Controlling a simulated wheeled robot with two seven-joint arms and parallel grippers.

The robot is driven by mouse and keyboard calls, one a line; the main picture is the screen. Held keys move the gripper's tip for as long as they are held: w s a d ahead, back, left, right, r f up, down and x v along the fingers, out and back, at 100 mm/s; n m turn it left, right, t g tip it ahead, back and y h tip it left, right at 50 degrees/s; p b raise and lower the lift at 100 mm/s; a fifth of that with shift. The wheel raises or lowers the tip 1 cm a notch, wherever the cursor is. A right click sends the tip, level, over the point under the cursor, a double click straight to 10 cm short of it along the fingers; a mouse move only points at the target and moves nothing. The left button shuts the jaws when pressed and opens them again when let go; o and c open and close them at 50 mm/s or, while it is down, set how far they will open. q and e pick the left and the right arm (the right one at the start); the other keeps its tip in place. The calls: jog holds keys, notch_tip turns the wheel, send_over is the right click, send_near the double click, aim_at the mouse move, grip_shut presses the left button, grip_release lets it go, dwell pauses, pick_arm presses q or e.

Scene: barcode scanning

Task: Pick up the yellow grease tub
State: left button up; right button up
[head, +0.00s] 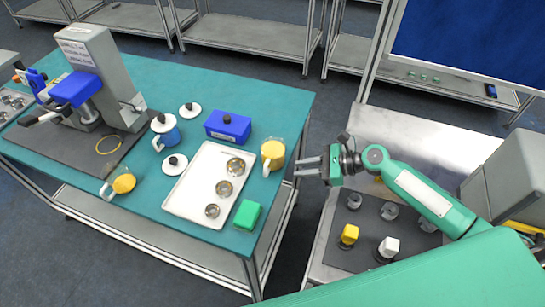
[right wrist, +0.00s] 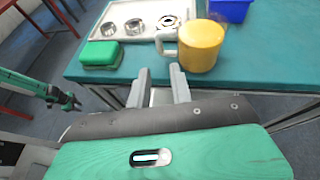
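A yellow tub with a pale handle (head: 273,152) stands at the right edge of the teal table; it also shows in the right wrist view (right wrist: 203,46). A second yellow vessel with a pale handle (head: 123,183) lies or stands at the table's front left. My right gripper (head: 308,167) is just right of the nearer tub, apart from it. Its fingers (right wrist: 162,85) are spread with nothing between them, below and left of the tub in the wrist view. My left gripper (right wrist: 66,101) is small at the left of the wrist view; its opening is unclear.
A white tray (head: 183,207) with several metal rings lies left of the tub. A green block (head: 247,214) and blue box (head: 228,126) are close by. A gray press (head: 100,75) stands at left. A metal bench (head: 452,150) stands at right across a gap.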

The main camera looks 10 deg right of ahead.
aim_at(267, 172)
jog(key=p+x, duration=0.3)
jog(key=x, duration=0.6)
jog(key=shift+w+a, duration=0.15)
jog(key=shift+a, duration=0.2)
jog(key=shift+w+a+f, duration=0.15)
jog(key=shift+a+f, duration=0.1)
jog(key=shift+a, duration=0.05)
grip_shut()
